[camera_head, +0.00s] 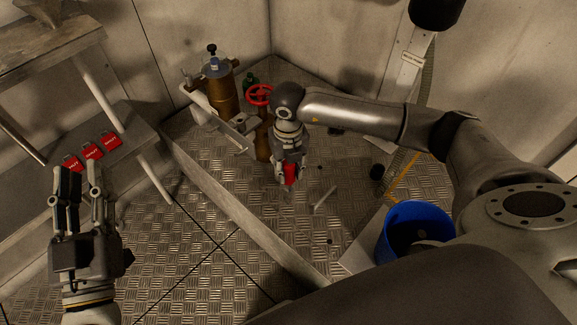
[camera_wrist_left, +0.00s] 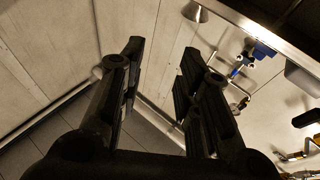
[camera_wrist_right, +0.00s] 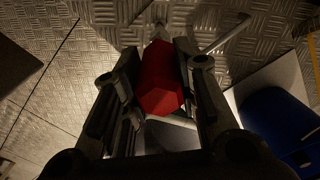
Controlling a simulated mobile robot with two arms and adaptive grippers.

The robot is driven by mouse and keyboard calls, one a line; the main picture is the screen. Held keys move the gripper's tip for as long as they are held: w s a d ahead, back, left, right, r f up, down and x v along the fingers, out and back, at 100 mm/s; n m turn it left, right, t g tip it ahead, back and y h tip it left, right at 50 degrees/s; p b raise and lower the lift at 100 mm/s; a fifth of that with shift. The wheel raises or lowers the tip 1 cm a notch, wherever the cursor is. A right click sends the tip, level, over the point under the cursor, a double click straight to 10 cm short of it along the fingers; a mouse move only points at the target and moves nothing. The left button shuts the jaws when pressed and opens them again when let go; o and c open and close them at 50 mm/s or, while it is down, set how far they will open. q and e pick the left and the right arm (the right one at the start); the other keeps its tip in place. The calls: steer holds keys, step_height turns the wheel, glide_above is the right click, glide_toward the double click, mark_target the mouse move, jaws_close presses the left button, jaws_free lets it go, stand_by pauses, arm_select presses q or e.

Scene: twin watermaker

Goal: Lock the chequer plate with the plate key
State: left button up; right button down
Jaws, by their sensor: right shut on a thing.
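My right gripper (camera_head: 289,176) points down over the chequer plate (camera_head: 245,190). It is shut on a red handle, which I take for the plate key (camera_wrist_right: 158,82). In the right wrist view, a short metal shaft leads from the handle to the plate surface; I cannot tell whether its tip sits in a hole. The red handle also shows in the head view between the fingers. My left gripper (camera_head: 82,180) is open and empty, at the left, away from the plate. In the left wrist view its fingers (camera_wrist_left: 157,85) stand apart.
A pale bar (camera_head: 325,197) stands close right of the key. A blue bucket (camera_head: 416,228) is at the right. A brass cylinder (camera_head: 222,92) and red handwheel (camera_head: 259,94) stand behind. Red tags (camera_head: 92,151) lie on a ledge at the left.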

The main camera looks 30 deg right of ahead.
steer(key=shift+f+b, duration=0.3)
steer(key=shift+f, duration=0.2)
arm_select(q)
steer(key=shift+s+r+t+h+b, duration=0.1)
steer(key=shift+s+r+t+h, duration=0.15)
steer(key=shift+s+r+t, duration=0.45)
steer(key=shift+s+r+t+h+b, duration=0.15)
steer(key=shift+r+t, duration=0.35)
steer(key=shift+r, duration=0.5)
steer(key=shift+s+r+t+h+b, duration=0.1)
steer(key=shift+s+r+t+h, duration=0.2)
steer(key=shift+s+r+t, duration=0.4)
arm_select(e)
steer(key=shift+f, duration=0.3)
arm_select(q)
steer(key=shift+w+r, duration=0.1)
steer(key=shift+w, duration=0.15)
steer(key=shift+w+f+g, duration=0.15)
steer(key=shift+f+g, duration=0.1)
steer(key=shift+g, duration=0.05)
steer(key=shift+w, duration=0.1)
steer(key=shift+w+f+g, duration=0.15)
steer(key=shift+f+g, duration=0.15)
steer(key=shift+f, duration=0.05)
steer(key=shift+w+p, duration=0.1)
steer(key=shift+p, duration=0.2)
steer(key=shift+w+f+g, duration=0.1)
steer(key=shift+f+g, duration=0.2)
steer(key=shift+f, duration=0.05)
